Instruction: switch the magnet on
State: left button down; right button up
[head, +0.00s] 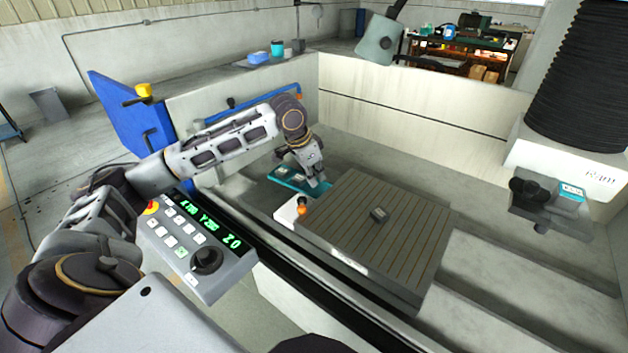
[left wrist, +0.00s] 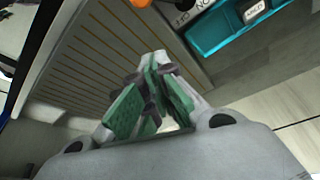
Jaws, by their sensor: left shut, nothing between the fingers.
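The magnet is a grey plate with brown stripes (head: 385,235) lying flat in the machine tank; its striped top also shows in the left wrist view (left wrist: 75,60). A teal panel (head: 285,178) lies by its far left corner. My right gripper is not in view.
An orange knob (head: 301,205) on a white block stands at the plate's left corner. A control pendant (head: 205,258) lies below my left arm. A dark bellows column (head: 585,80) hangs at right. Tank walls surround the plate.

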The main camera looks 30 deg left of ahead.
pick_arm(q)
jog(key=x, duration=0.8)
jog(key=shift+w+f, duration=0.1)
jog(key=shift+f, duration=0.35)
jog(key=shift+s+a, duration=0.15)
jog(key=shift+s, duration=0.15)
jog(key=shift+s+a, duration=0.3)
jog(key=shift+s, duration=0.35)
jog(key=shift+s+a, duration=0.25)
jog(key=shift+s, duration=0.15)
jog(key=shift+s+a, duration=0.1)
jog(key=shift+s, duration=0.35)
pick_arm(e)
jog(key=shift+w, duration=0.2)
pick_arm(q)
jog(key=shift+a, duration=0.1)
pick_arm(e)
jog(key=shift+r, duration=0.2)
